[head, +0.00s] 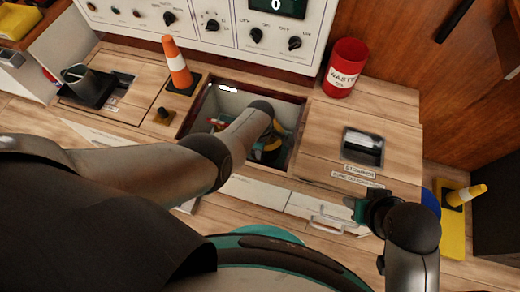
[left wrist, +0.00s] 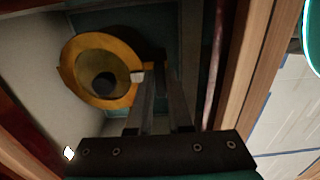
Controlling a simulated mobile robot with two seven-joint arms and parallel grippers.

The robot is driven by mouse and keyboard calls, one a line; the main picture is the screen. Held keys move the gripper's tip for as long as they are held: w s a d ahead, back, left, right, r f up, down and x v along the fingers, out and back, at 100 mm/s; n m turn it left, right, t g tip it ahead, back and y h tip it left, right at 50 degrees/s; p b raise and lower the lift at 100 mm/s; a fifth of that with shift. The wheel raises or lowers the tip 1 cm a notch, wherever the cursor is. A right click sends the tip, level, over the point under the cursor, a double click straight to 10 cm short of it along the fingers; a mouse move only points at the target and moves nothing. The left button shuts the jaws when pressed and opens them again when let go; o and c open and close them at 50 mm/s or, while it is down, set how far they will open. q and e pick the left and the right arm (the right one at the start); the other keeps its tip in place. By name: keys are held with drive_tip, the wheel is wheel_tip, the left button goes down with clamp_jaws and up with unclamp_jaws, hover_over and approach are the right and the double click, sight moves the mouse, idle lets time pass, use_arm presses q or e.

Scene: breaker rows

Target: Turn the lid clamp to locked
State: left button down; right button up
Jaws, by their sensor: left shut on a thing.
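My left arm reaches down into an open square compartment (head: 205,100) in the wooden bench. In the left wrist view my left gripper (left wrist: 155,80) is beside a yellow ring-like thing (left wrist: 82,92) with a dark middle, and its fingers seem shut on that thing's edge. The yellow thing partly shows in the head view (head: 270,152); my arm hides the rest.
An orange-and-white cone (head: 176,66) stands behind the opening, near a control panel (head: 220,25) with dials. A red waste bin (head: 345,68) stands at the back right. A wooden lid panel (head: 318,125) with a dark window is right of the opening. A yellow stand (head: 455,232) is at far right.

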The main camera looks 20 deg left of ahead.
idle(0.3)
use_arm(q)
drive_tip(key=c, duration=0.8)
unclamp_jaws()
drive_tip(key=shift+c, duration=0.2)
drive_tip(key=shift+r, duration=0.1)
drive_tip(key=shift+r, duration=0.2)
wheel_tip(320, 180, up, 4)
drive_tip(key=p, duration=0.3)
drive_tip(key=shift+f+p, duration=0.15)
drive_tip(key=shift+p, duration=0.25)
use_arm(e)
drive_tip(key=s+d+f+g+p, duration=0.1)
drive_tip(key=s+f+p, duration=0.15)
drive_tip(key=f, duration=0.55)
drive_tip(key=s+d+f+g+p, duration=0.1)
drive_tip(key=s+f+p, duration=0.15)
drive_tip(key=f, duration=0.45)
use_arm(q)
wheel_tip(320, 180, up, 11)
drive_tip(key=p, duration=0.3)
drive_tip(key=shift+p, duration=0.4)
use_arm(e)
drive_tip(key=s+d+f+h, duration=0.1)
drive_tip(key=s+d+f, duration=0.3)
drive_tip(key=s+d, duration=0.2)
drive_tip(key=shift+s+f, duration=0.3)
drive_tip(key=shift+s, duration=0.85)
